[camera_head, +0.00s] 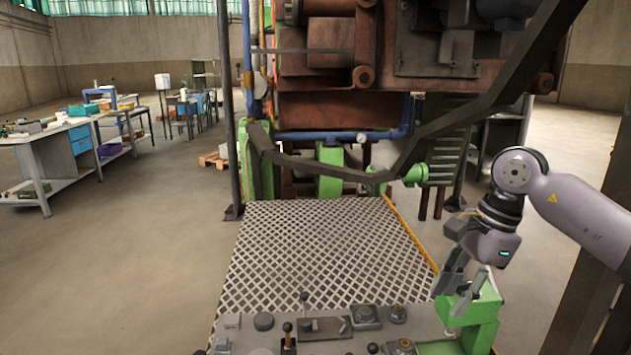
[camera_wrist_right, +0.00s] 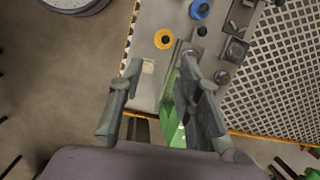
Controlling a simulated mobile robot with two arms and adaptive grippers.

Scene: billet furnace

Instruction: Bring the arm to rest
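My right arm comes in from the right in the head view. Its gripper (camera_head: 448,303) points down over the right end of the control panel (camera_head: 263,321), close to a green bracket (camera_head: 481,317). In the right wrist view the gripper's (camera_wrist_right: 160,65) two fingers stand apart with nothing held between them. The green bracket (camera_wrist_right: 171,97) shows below and beside the right finger there. I cannot tell whether a finger touches it. My left arm and gripper are not in view.
A grated platform (camera_head: 320,245) lies beyond the panel, with a dark bent rail (camera_head: 330,172) and the furnace machinery (camera_head: 335,110) behind. Panel levers (camera_head: 287,330) and knobs stand upright. A workbench (camera_head: 60,150) stands far left. Open floor lies left of the platform.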

